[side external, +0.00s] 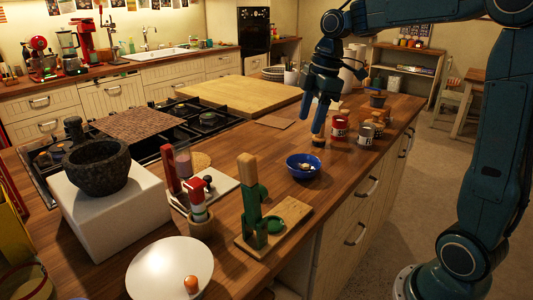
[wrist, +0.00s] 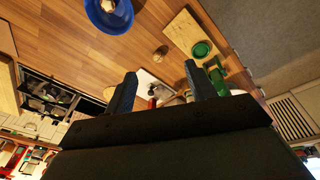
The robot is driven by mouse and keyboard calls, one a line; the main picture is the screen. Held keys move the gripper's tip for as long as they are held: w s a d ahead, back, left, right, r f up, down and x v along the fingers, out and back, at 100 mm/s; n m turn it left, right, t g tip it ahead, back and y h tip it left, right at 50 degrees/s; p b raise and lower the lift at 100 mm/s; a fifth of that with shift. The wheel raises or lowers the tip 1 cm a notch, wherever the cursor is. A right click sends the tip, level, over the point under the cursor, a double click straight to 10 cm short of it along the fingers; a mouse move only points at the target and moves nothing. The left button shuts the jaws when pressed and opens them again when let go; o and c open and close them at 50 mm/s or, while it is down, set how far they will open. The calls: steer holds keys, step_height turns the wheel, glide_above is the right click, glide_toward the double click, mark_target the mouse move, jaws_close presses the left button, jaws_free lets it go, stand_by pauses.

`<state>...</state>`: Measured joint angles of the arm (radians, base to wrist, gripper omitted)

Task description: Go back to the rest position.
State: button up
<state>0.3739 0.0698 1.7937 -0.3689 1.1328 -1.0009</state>
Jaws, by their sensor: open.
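My gripper (side external: 313,112) hangs from my arm over the far right part of the wooden counter, fingers pointing down. In the wrist view its two fingers (wrist: 160,70) are spread apart with nothing held between them. A small wooden-looking item (side external: 318,137) stands just below the fingers in the side view; whether they touch it cannot be told. The blue bowl (side external: 304,166) with small pale pieces in it sits on the counter, nearer the side camera than the gripper. It also shows at the top of the wrist view (wrist: 108,14).
Red tins (side external: 339,130) and another can (side external: 365,135) stand right of the gripper. Nearer are a board with a green-and-wood item (side external: 252,205), a white plate (side external: 160,270) with an orange ball, and a mortar (side external: 97,165) on a white block.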

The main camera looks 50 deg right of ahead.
steer(key=s+a+m+t, duration=0.1)
steer(key=s+a+m, duration=0.2)
steer(key=s, duration=0.3)
steer(key=s+a+f+m+t, duration=0.1)
steer(key=s+a+m, duration=0.2)
steer(key=s, duration=0.4)
steer(key=s+a+f+m+t+h, duration=0.1)
steer(key=s+a+m, duration=0.2)
steer(key=s+m, duration=0.2)
steer(key=shift+s+t, duration=0.4)
steer(key=shift+s, duration=0.45)
